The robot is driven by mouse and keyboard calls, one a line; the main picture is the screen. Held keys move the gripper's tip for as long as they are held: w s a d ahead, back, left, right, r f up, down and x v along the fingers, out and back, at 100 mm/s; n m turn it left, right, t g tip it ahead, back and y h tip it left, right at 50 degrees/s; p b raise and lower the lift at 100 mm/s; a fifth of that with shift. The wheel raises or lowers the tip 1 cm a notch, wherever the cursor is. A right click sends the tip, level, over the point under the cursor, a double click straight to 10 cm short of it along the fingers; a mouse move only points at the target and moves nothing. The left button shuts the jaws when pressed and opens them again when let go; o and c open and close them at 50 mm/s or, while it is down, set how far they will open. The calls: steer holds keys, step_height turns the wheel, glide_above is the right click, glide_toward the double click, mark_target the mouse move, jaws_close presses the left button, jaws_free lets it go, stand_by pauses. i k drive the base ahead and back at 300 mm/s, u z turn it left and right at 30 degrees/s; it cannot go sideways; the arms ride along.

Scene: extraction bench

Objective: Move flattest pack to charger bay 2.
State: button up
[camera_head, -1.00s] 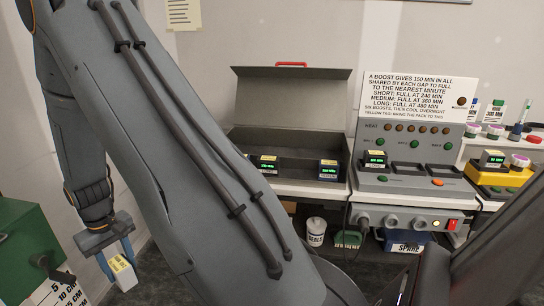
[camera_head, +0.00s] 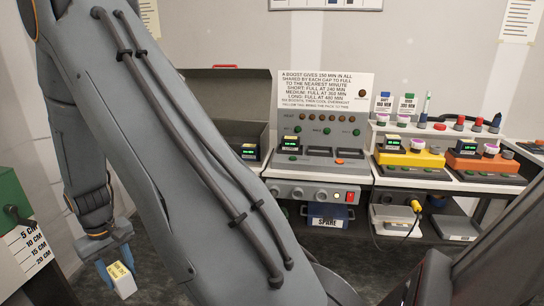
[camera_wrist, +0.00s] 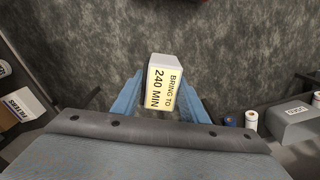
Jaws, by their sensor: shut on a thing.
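My gripper (camera_head: 112,270) is at the lower left of the head view, shut on a small white pack (camera_head: 123,281) with a yellow label. In the wrist view the pack (camera_wrist: 162,85) sits between the blue fingers (camera_wrist: 160,100), above the floor, its label reading "BRING TO 240 MIN". The grey charger (camera_head: 318,168) stands on the bench, well right of my gripper. A pack with a green display (camera_head: 293,143) sits in its left bay. The middle and right bays look empty. Bay numbers are too small to read.
An open grey case (camera_head: 225,128) left of the charger holds a pack (camera_head: 249,151). Yellow (camera_head: 408,159) and orange (camera_head: 478,162) units stand right of the charger. A blue "SPARE" bin (camera_head: 328,216) is below. A green box (camera_head: 14,203) stands at the left.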

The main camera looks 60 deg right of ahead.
mark_target(321, 140)
steer(key=u, duration=0.25)
steer(key=k, duration=0.1)
steer(key=z, duration=2.35)
